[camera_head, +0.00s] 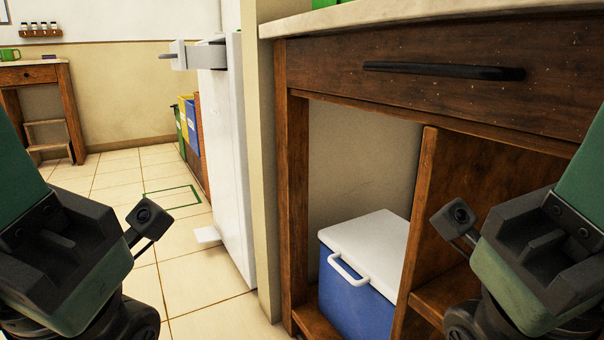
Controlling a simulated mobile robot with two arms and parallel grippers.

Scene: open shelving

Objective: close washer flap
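No washer or washer flap can be clearly made out. A tall white panel (232,150) stands left of centre, seen nearly edge-on. A grey handle-like bracket (196,55) sticks out to the left near its top, and a small white piece (207,236) sticks out low down. I cannot tell whether this panel belongs to a washer. My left forearm and wrist fill the lower left, and my right ones fill the lower right. The fingers of both grippers are not seen. Neither arm visibly touches anything.
A wooden cabinet (440,75) with a black-handled drawer stands close on the right. A blue cooler (355,300) with a white lid sits in its open bay. Colored bins (188,122) stand beyond the panel. A wooden table (38,75) is at the far left. Tiled floor (120,175) between is clear.

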